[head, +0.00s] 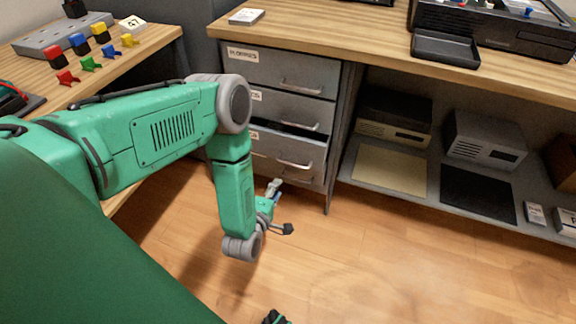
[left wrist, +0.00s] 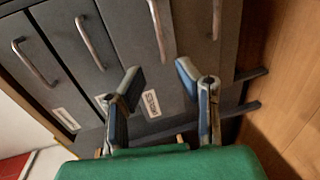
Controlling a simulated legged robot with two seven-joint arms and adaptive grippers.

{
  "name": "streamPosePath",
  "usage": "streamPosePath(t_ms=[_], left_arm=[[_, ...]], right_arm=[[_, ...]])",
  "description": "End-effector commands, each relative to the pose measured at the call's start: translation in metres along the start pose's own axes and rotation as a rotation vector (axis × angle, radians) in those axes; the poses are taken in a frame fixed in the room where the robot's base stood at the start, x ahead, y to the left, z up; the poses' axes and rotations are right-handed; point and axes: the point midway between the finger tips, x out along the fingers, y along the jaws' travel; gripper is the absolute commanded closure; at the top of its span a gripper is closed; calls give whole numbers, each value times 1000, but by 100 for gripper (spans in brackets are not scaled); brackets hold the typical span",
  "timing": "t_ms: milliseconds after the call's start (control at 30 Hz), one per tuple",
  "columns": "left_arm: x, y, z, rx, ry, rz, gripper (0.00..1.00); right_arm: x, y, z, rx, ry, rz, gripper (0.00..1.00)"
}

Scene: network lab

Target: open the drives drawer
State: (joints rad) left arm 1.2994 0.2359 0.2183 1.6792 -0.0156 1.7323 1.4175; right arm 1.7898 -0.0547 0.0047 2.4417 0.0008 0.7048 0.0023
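A grey drawer cabinet (head: 278,74) stands under the wooden bench, its drawers stacked and fitted with bar handles. The labels are hard to read. The third drawer (head: 296,152) stands slightly out, with a dark gap along its top; my arm covers part of its front. Its handle (head: 294,164) also shows in the left wrist view (left wrist: 157,30), with a label (left wrist: 151,103) nearby. My left gripper (head: 273,188) is low in front of the cabinet. In the left wrist view its fingers (left wrist: 160,75) are spread, empty, and face the lower drawers.
An open shelf right of the cabinet holds grey boxes (head: 483,138) and flat mats (head: 390,170). A dark device (head: 495,30) and tray (head: 445,48) sit on the bench. Coloured parts (head: 88,64) lie on the left table. The wooden floor (head: 380,260) in front is clear.

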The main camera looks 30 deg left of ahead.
Motion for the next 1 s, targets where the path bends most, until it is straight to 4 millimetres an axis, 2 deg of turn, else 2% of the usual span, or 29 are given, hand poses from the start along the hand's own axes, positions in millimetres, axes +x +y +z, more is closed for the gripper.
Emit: streamPosePath(t_ms=[167, 500, 700, 833, 1000], left_arm=[[17, 0, 0, 2, -2, 6, 71], [88, -1, 1, 1, -2, 8, 71], [121, -1, 0, 2, -1, 6, 71], [133, 0, 0, 2, -1, 4, 71], [139, 2, 0, 1, -1, 4, 71]], right_arm=[[8, 0, 0, 0, 1, 0, 60], [37, 0, 2, 0, 1, 0, 60], [50, 0, 2, 0, 1, 0, 60], [55, 0, 3, 0, 0, 0, 60], [56, 0, 3, 0, 1, 0, 60]])
